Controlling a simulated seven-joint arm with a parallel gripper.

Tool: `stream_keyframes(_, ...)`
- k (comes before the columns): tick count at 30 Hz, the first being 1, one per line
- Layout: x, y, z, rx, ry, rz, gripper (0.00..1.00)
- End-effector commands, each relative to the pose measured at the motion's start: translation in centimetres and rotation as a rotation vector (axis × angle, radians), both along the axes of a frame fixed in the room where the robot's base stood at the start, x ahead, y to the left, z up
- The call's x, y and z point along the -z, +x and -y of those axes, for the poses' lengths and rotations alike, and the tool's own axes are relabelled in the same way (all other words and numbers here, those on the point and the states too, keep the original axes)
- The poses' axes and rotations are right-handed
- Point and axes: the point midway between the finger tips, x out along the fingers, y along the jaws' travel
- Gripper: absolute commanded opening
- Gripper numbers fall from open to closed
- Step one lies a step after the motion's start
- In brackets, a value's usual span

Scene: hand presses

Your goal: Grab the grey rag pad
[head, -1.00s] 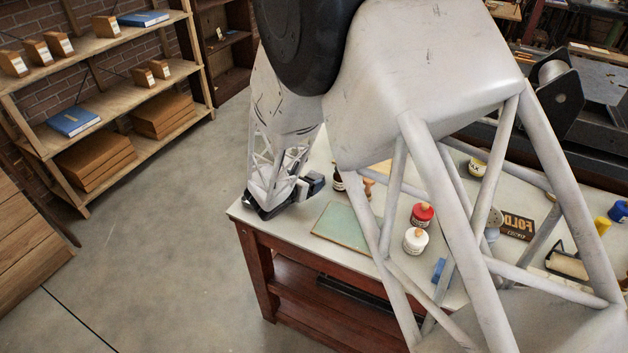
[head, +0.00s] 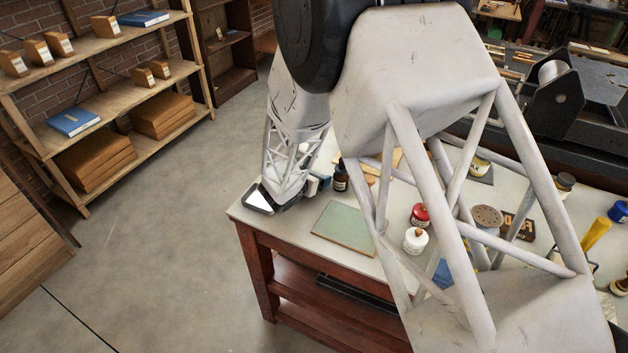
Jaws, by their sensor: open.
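My gripper (head: 284,200) is at the left end of the bench (head: 290,232), low over the top near its corner. It is open, with its fingers partly hidden by my arm. I cannot make out the grey rag pad for certain; it may be hidden behind my gripper or arm. A pale bluish item (head: 318,184) shows just right of my gripper, too small to identify. A dark grey flat square (head: 487,179) lies beneath a yellow tin (head: 480,164) farther back; I cannot tell what it is.
A green plate (head: 343,229) lies right of my gripper, with a brown bottle (head: 340,178) behind it. A red jar (head: 419,215), a white jar (head: 415,241) and a perforated round can (head: 487,218) stand further right, partly behind my arm. Shelves (head: 110,110) stand apart at left.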

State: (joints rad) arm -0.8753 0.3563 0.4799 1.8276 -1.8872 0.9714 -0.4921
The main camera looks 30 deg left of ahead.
Motion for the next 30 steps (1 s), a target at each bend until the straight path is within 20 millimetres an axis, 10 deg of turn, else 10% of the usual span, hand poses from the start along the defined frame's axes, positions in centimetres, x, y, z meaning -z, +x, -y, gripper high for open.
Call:
stream_keyframes(19, 0.18, 0.36, 0.06, 0.0, 0.0, 0.0, 0.79)
stream_keyframes(26, 0.19, 0.36, 0.06, 0.0, 0.0, 0.0, 0.45)
stream_keyframes(30, 0.19, 0.36, 0.06, 0.0, 0.0, 0.0, 0.43)
